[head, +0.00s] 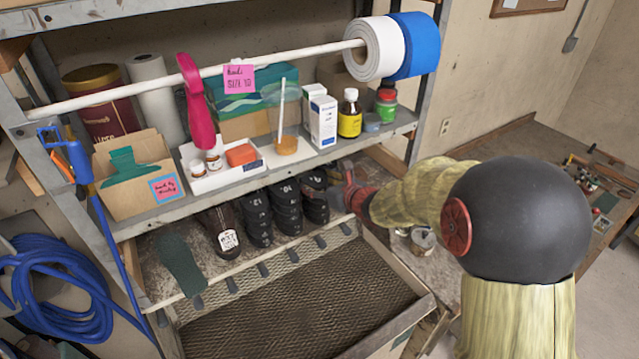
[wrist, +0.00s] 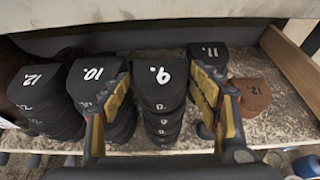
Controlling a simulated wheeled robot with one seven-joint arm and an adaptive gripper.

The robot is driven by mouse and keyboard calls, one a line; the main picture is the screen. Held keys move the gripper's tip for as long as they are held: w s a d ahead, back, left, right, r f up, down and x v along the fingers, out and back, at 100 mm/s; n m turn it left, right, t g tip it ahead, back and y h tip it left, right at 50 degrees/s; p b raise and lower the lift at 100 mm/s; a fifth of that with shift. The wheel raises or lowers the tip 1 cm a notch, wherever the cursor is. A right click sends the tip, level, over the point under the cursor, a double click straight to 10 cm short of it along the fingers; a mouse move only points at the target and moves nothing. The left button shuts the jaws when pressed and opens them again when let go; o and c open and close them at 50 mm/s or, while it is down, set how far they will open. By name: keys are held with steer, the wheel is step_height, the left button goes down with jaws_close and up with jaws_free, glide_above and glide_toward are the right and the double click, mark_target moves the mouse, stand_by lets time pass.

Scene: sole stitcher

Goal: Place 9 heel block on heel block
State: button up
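In the wrist view, a black heel block marked 9 (wrist: 160,85) tops a stack of several black heel blocks (wrist: 162,128) on the shelf. Its front faces me. My gripper (wrist: 158,72) is open, one yellow-padded finger on each side of this stack, with nothing clearly held. I cannot tell whether the pads touch the block. Black stacks marked 10 (wrist: 90,78) and 12 (wrist: 38,85) stand to the left, and one marked 11 (wrist: 208,52) to the right. In the head view, my gripper (head: 338,192) is at the right end of the black stacks (head: 286,207), partly hiding that end.
A brown block marked 12 (wrist: 250,92) lies at the right in the wrist view. A brown shoe form (head: 220,232) and a green sole (head: 180,262) lie left of the stacks. The loaded upper shelf (head: 240,188) is close above. A mesh-bottomed tray (head: 300,300) below is empty.

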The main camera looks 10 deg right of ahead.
steer(key=shift+r, duration=0.2)
steer(key=v, duration=1.1)
steer(key=s+a+r+n+g+y, duration=0.1)
steer(key=s+a+r+n+g, duration=0.15)
steer(key=s+a+n, duration=0.5)
steer(key=s+a+r+n+g+y, duration=0.1)
steer(key=s+a+n+g+y, duration=0.3)
steer(key=s+n, duration=0.6)
steer(key=s+d+n+h, duration=0.8)
steer(key=s+n, duration=0.5)
steer(key=n, duration=0.2)
steer(key=shift+s+d+f+g+h+b, duration=0.2)
steer(key=shift+d+f+g+h+b, duration=0.2)
steer(key=shift+h, duration=0.2)
